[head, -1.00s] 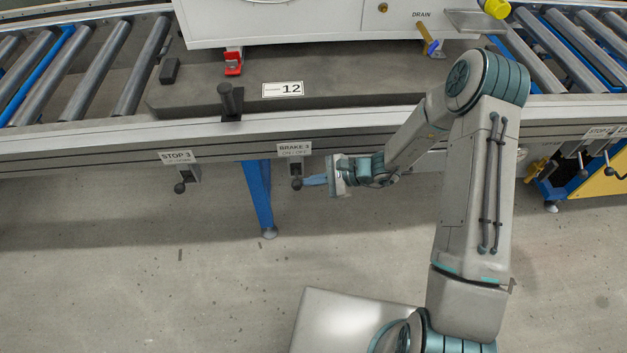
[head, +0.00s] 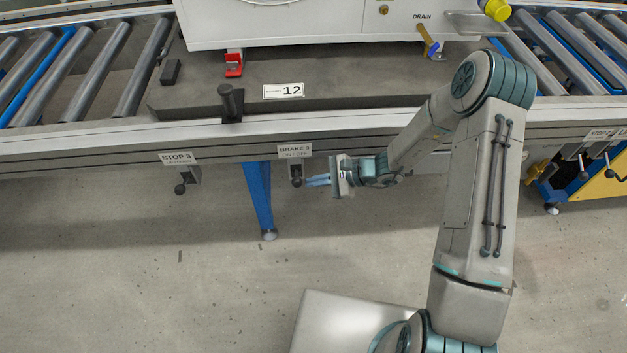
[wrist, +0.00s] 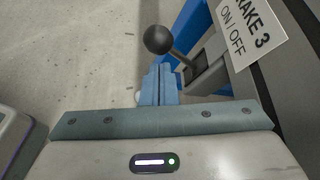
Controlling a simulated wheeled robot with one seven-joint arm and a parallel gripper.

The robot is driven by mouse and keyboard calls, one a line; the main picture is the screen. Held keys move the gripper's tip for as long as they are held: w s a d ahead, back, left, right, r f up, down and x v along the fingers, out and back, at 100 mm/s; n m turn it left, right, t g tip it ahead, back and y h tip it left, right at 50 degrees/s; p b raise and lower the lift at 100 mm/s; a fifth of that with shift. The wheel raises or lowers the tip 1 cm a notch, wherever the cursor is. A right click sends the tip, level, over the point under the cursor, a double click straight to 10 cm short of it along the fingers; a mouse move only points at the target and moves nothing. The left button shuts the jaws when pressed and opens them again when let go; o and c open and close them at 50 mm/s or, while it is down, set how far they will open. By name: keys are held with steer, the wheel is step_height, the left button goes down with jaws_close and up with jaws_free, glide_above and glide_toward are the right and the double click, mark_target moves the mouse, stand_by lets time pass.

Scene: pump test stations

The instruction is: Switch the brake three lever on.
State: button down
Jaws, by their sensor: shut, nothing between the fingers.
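The brake three lever (head: 297,182) hangs under the conveyor rail below the label BRAKE 3 ON / OFF (head: 295,150). In the wrist view its black ball knob (wrist: 158,39) sits on a thin stem that comes out of a grey housing (wrist: 207,66). My gripper (head: 308,181) is just right of the lever in the head view, pointing left at it. In the wrist view the blue fingers (wrist: 158,72) are together and empty, just below the knob and beside the stem. A small gap seems to separate them from the knob; contact with the stem I cannot tell.
The STOP 3 lever (head: 180,188) hangs to the left. A blue conveyor leg (head: 258,195) stands between the two levers, behind them. The rail (head: 100,150) runs above my gripper. More levers (head: 583,173) hang at the far right. The floor below is clear.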

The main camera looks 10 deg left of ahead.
steer(key=w+d+r+p, duration=0.2)
steer(key=d+r, duration=0.1)
steer(key=d, duration=0.7)
steer(key=shift+w+d, duration=0.35)
steer(key=s+d+r+n+t+h+p, duration=0.1)
steer(key=s+d+r+n+h+p, duration=0.3)
steer(key=r, duration=1.2)
steer(key=s+d+r+n+t+h+p, duration=0.1)
steer(key=s+d+r+n+h+p, duration=0.2)
steer(key=r, duration=1.4)
steer(key=s+d+r+n+t+h+p, duration=0.1)
steer(key=s+d+r+n+h+p, duration=0.3)
steer(key=s+d+r+p, duration=0.4)
steer(key=s+r+h+p, duration=0.1)
steer(key=s+r+p, duration=0.4)
steer(key=r+p, duration=0.3)
steer(key=shift+s+d+r+n+t+h+p, duration=0.15)
steer(key=shift+s+r+n+t+h+p, duration=0.15)
steer(key=shift+r+p, duration=0.15)
steer(key=shift+w, duration=0.1)
